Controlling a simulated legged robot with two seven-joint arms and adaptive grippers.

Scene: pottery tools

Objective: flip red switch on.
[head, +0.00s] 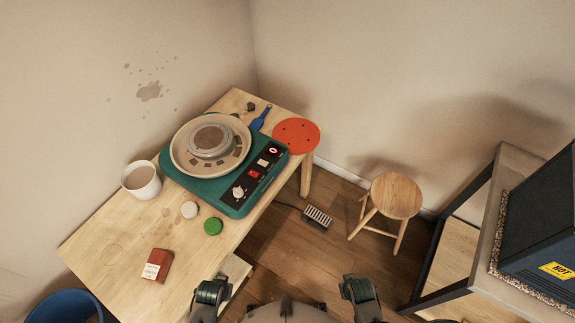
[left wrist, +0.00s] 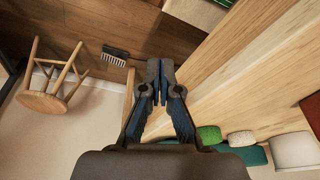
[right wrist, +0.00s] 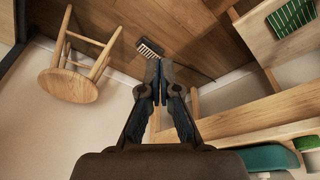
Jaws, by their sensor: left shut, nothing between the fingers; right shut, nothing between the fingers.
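The teal pottery wheel unit (head: 226,198) sits on the wooden table, with a dark control panel (head: 240,203) along its right side. A small red switch (head: 254,174) is on this panel, between a white knob (head: 238,191) and a pale switch (head: 263,162). A round button with a red ring (head: 273,150) is at the panel's far end. The switch's position is too small to tell. My left gripper (left wrist: 160,68) is shut and empty, beside the table edge. My right gripper (right wrist: 159,68) is shut and empty, away from the panel. Neither touches anything.
A white cup (head: 141,181), green sponge (head: 213,226), red box (head: 157,265) and orange disc (head: 297,134) are on the table (head: 105,238). A stool (head: 396,196) and foot pedal (head: 317,217) stand on the floor. A kiln (head: 545,225) is at right.

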